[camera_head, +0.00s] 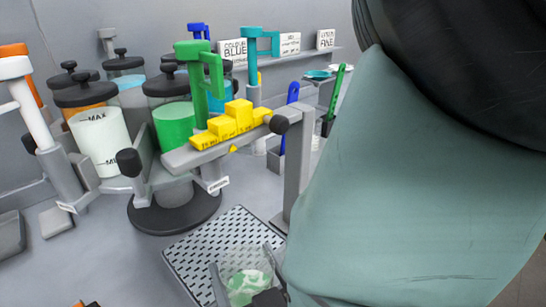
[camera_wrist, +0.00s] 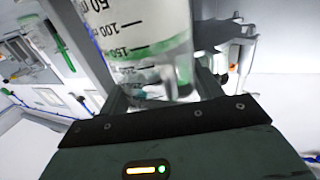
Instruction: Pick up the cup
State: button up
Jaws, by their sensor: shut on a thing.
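The cup (camera_head: 247,283) is clear and has green patches inside or on its wall; it is low in the head view, in front of the perforated grey plate (camera_head: 205,250). In the wrist view the cup (camera_wrist: 135,30) shows large, with black volume marks and a green band. My gripper (camera_head: 245,268) has one finger on each side of the cup and is shut on it. In the wrist view my gripper (camera_wrist: 160,88) shows below the cup. I cannot tell whether the cup touches the plate. My arm hides the right side of the head view.
A drum of green liquid (camera_head: 174,126) stands behind the plate, with a green handle (camera_head: 190,50) and yellow stepped blocks (camera_head: 232,122) on a grey arm. Other drums stand left. A grey post (camera_head: 296,170) rises close beside the plate. Signs (camera_head: 233,50) stand on the back shelf.

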jog(key=shift+s+d+r+p, duration=0.15)
jog(key=shift+s+r+p, duration=0.05)
jog(key=shift+p, duration=0.65)
jog(key=shift+s+d+p, duration=0.2)
jog(key=shift+s+p, duration=0.1)
jog(key=shift+p, duration=0.8)
jog(key=shift+s+d+f+p, duration=0.1)
jog(key=shift+s+d+p, duration=0.15)
jog(key=shift+p, duration=0.65)
jog(key=shift+s, duration=0.15)
